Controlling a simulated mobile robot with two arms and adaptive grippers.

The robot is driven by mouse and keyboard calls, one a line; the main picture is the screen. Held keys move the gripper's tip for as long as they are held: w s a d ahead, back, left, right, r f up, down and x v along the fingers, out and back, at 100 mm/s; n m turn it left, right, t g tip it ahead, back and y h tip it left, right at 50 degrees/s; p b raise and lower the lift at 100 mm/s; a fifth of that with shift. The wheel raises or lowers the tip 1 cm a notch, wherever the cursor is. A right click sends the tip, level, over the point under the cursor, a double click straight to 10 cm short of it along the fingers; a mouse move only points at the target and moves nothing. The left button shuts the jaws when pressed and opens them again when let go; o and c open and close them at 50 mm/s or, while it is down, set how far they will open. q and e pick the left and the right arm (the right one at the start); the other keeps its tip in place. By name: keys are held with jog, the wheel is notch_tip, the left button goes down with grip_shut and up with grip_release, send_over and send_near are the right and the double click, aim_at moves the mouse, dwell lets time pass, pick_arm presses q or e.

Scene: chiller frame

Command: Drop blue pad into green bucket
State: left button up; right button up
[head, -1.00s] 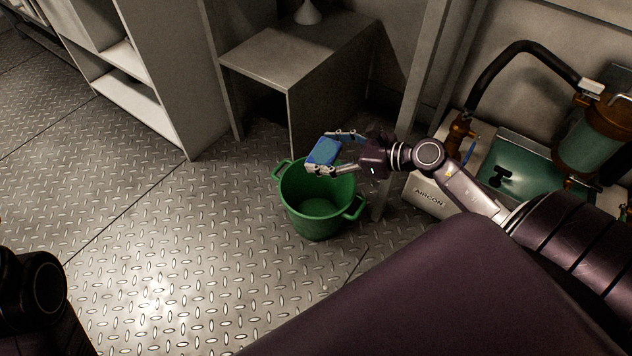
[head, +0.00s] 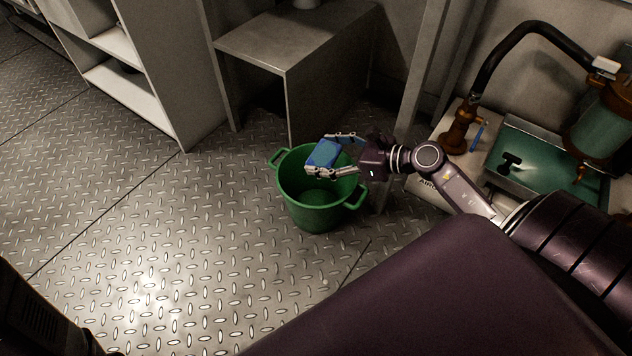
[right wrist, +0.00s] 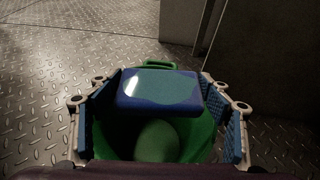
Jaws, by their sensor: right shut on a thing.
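The blue pad (head: 323,154) is a small block held in my right gripper (head: 335,156), over the upper part of the green bucket (head: 311,216). In the right wrist view the pad (right wrist: 158,89) sits between the two fingers of the right gripper (right wrist: 159,100), with the bucket's green wall (right wrist: 200,140) and a handle behind and below it. The bucket stands upright on the floor, with a handle on each side. Part of its rim is hidden by the pad and gripper. A dark part of my left arm shows at the lower left; the left gripper is out of view.
A grey table (head: 295,42) stands just behind the bucket, and a shelf unit (head: 160,75) is at the upper left. At the right, a green tray with pump equipment (head: 545,160) stands near my right arm. The metal floor (head: 170,230) left of the bucket is clear.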

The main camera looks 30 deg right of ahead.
jog(key=o, duration=1.2)
jog(key=shift+o, duration=0.2)
jog(key=shift+r, duration=0.15)
notch_tip(320, 180, up, 10)
jog(key=shift+f, duration=0.1)
